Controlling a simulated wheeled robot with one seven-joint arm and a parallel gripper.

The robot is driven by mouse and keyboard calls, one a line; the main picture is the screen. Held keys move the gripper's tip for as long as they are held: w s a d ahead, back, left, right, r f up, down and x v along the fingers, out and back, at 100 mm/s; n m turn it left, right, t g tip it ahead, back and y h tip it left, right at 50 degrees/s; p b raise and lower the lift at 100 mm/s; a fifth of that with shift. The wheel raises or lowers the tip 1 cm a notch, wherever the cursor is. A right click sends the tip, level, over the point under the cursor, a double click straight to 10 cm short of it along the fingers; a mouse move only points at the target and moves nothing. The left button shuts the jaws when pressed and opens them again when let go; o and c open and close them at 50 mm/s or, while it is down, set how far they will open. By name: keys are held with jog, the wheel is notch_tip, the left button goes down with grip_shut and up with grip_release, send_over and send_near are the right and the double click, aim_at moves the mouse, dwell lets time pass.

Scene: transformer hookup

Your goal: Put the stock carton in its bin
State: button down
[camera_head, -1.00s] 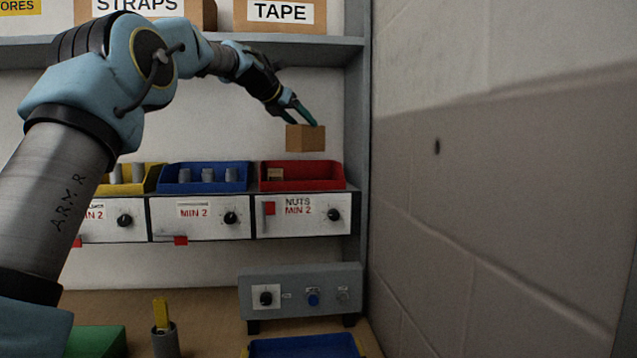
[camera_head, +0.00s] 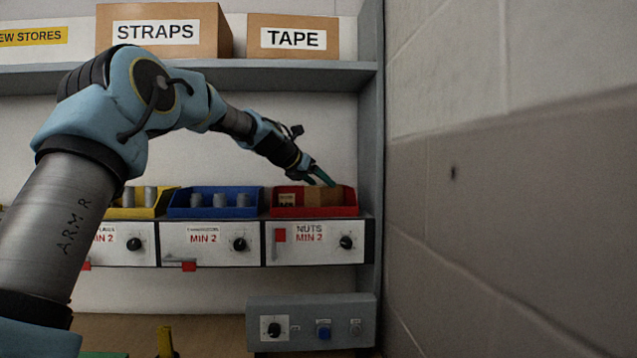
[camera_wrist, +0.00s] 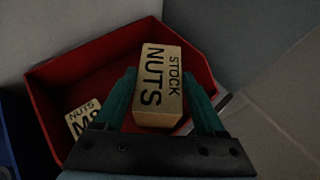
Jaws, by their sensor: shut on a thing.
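The stock carton (camera_head: 323,196) is a brown box, and in the wrist view its label reads STOCK NUTS (camera_wrist: 160,75). It is inside the red bin (camera_head: 314,212) above the NUTS label, towards the bin's right side. My gripper (camera_head: 325,181) reaches in from the upper left and is shut on the carton, with a green finger on each side of it in the wrist view (camera_wrist: 160,98). A smaller box marked NUTS M8 (camera_wrist: 84,120) lies in the same bin to the left. Whether the carton touches the bin floor is hidden.
A blue bin (camera_head: 214,212) and a yellow bin (camera_head: 140,213), each with grey cylinders, stand to the left. A shelf (camera_head: 200,74) with STRAPS and TAPE boxes is above. A grey upright and block wall (camera_head: 500,180) close off the right. A control box (camera_head: 311,321) is below.

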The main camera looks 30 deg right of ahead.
grip_release()
jog(key=shift+f, duration=0.1)
dwell(0.3)
jog(key=b+v, duration=0.3)
jog(key=v, duration=0.9)
jog(key=shift+b, duration=0.35)
